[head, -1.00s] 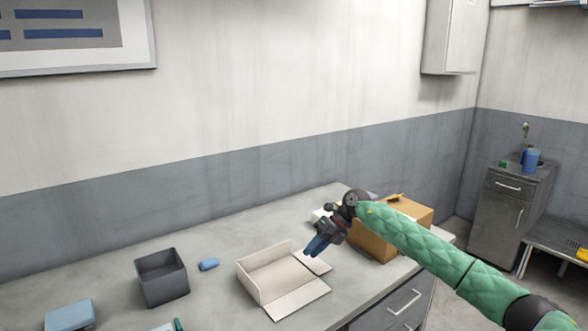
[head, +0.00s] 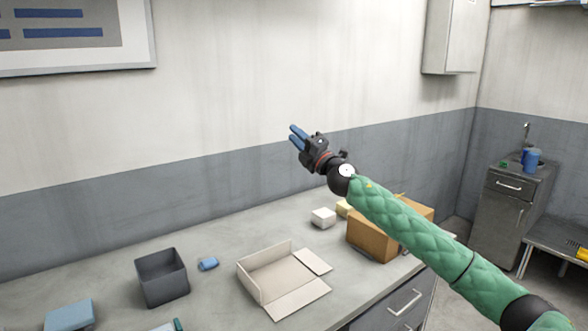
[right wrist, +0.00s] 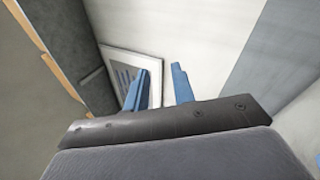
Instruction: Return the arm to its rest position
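My right gripper (head: 294,134) is raised in the air above the counter, in front of the wall, at the end of my green-sleeved arm. Its two blue fingers point up and to the left. In the right wrist view the fingers (right wrist: 160,82) stand apart with nothing between them, so the gripper is open and empty. It touches nothing. My left gripper is not in view.
The grey counter (head: 215,245) holds an open cream box (head: 272,272), a dark grey bin (head: 162,278), a small blue object (head: 208,264), a white block (head: 323,218) and a brown cardboard box (head: 372,240). The air left of the gripper is clear.

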